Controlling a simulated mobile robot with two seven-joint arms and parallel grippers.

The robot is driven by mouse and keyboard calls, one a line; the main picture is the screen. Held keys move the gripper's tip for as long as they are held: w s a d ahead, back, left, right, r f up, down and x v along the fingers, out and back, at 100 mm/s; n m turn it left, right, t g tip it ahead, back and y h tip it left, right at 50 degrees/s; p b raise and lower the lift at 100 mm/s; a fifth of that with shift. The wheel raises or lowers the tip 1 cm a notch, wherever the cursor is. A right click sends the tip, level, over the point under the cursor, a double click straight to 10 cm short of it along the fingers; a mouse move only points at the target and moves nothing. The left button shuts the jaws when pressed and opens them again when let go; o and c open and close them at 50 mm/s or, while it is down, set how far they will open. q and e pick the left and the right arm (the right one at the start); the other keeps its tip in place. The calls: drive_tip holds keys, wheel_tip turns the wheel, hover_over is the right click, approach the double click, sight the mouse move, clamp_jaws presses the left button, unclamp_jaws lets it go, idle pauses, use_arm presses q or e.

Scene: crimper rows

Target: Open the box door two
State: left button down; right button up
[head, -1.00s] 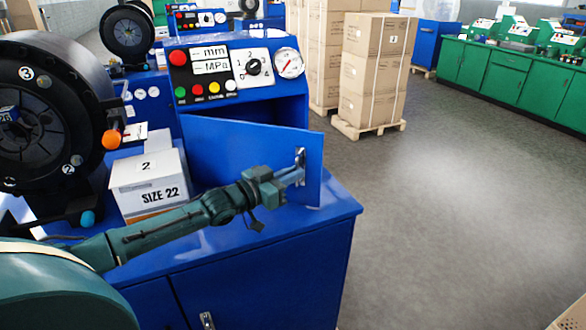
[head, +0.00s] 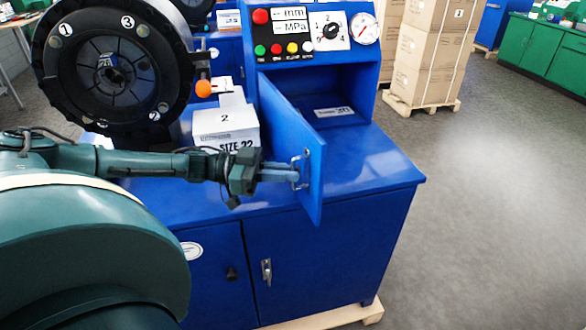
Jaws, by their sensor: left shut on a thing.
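The blue box door (head: 289,140) stands swung open in the middle of the head view, hinged at its left edge on the blue control box (head: 263,85). Its metal handle (head: 301,169) sits near its free right edge. My left gripper (head: 292,175) is shut on this handle, with the arm coming in level from the left. The box interior shows to the right of the door, with a small labelled item (head: 334,112) lying inside. My right gripper is not in view.
A white box marked "SIZE 22" (head: 222,128) stands behind my left arm, near the black crimper head (head: 110,65). The blue cabinet (head: 330,240) below has its own door handle (head: 266,271). Stacked cartons (head: 430,50) stand on a pallet behind. The floor at right is clear.

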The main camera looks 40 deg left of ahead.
use_arm(q)
drive_tip(key=shift+s+a+r, duration=0.1)
drive_tip(key=shift+s+a, duration=0.3)
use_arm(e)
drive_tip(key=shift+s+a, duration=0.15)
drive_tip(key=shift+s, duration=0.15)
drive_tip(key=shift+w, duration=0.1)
use_arm(q)
drive_tip(key=c, duration=1.5)
unclamp_jaws()
drive_tip(key=shift+c, duration=0.2)
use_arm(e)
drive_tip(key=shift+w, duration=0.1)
use_arm(q)
drive_tip(key=b+v, duration=0.2)
drive_tip(key=v, duration=1.1)
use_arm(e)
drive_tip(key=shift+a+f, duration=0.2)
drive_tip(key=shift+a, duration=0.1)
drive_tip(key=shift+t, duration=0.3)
